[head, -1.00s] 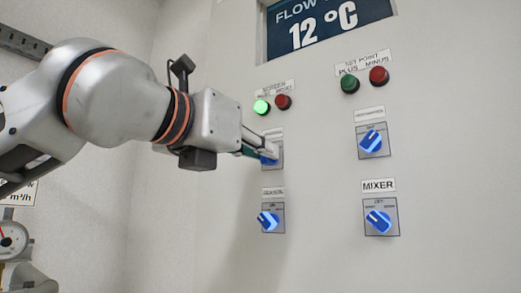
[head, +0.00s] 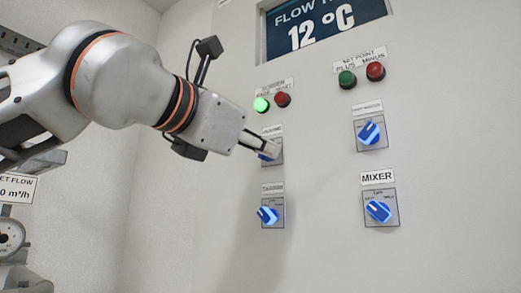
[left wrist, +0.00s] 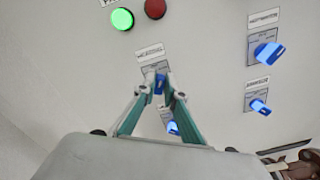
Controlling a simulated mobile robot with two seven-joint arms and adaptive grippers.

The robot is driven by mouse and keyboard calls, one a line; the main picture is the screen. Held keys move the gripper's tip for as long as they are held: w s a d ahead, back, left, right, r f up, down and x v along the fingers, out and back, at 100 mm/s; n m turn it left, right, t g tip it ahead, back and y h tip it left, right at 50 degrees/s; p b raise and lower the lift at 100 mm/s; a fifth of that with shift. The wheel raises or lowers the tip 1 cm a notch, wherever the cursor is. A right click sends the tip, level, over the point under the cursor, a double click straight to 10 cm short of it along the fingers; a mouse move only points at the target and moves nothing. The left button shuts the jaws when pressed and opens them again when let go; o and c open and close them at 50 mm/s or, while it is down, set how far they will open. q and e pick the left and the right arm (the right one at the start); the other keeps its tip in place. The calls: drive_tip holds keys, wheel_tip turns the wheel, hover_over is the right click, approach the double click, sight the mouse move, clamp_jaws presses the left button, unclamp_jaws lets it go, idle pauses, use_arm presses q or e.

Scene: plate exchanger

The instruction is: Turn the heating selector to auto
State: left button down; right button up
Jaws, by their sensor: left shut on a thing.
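The selector (head: 267,156) that my left gripper holds is a blue knob on a grey plate (head: 279,151), below the green and red buttons. Its label is blurred but looks like heating. My left gripper (head: 268,150) is shut on this knob and hides much of it in the head view. In the left wrist view the two fingertips (left wrist: 160,84) stand on either side of the blue knob (left wrist: 159,87). The exact setting that the knob points to cannot be read. My right gripper is not in view.
Another blue knob (head: 267,215) sits below. Two more, one marked mixer (head: 378,211) and one above it (head: 369,132), are to the right. A lit green button (head: 261,104) and a red button (head: 283,100) are close above my gripper.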

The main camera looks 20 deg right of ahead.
use_arm(q)
drive_tip(key=shift+f+m, duration=0.1)
drive_tip(key=shift+m, duration=1.3)
drive_tip(key=shift+d, duration=0.1)
drive_tip(key=c, duration=2.1)
unclamp_jaws()
drive_tip(key=v, duration=1.2)
